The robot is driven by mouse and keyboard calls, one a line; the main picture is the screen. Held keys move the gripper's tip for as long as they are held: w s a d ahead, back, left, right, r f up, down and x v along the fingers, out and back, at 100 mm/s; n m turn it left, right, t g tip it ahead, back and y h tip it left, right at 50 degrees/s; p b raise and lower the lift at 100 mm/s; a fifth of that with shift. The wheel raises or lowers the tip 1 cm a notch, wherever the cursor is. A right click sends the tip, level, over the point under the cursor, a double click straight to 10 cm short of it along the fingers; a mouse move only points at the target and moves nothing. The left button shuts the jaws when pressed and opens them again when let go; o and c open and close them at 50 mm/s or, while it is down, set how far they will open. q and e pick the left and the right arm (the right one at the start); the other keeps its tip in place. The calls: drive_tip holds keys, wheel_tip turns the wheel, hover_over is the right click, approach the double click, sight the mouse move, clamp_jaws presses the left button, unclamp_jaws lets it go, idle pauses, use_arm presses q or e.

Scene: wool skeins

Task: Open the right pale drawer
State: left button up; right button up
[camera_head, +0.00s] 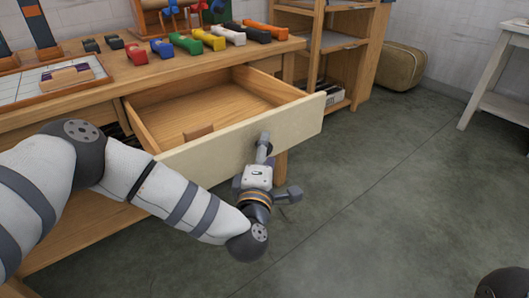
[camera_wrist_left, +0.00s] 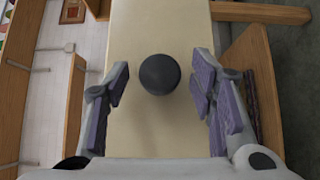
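The right pale drawer (camera_head: 290,128) is pulled well out of the wooden workbench in the head view. Its cream front and bare wooden interior show, with a small brown block (camera_head: 198,132) inside near the front. My left gripper (camera_head: 281,166) is at the outer face of the drawer front, right of its middle. In the left wrist view, its purple-padded fingers are spread wide. The round dark knob (camera_wrist_left: 160,74) on the cream front (camera_wrist_left: 160,135) lies between them, with clear gaps on both sides. My right gripper is not in view.
Coloured skeins (camera_head: 213,38) lie in a row on the workbench top (camera_head: 105,88). A tray (camera_head: 60,88) is at the left. A wooden shelf (camera_head: 335,50), a tan case (camera_head: 402,66) and a white table (camera_head: 487,90) stand farther right. The floor before the drawer is clear.

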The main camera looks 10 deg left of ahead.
use_arm(q)
drive_tip(key=s+d, duration=0.1)
drive_tip(key=s, duration=1.1)
drive_tip(key=shift+d, duration=0.2)
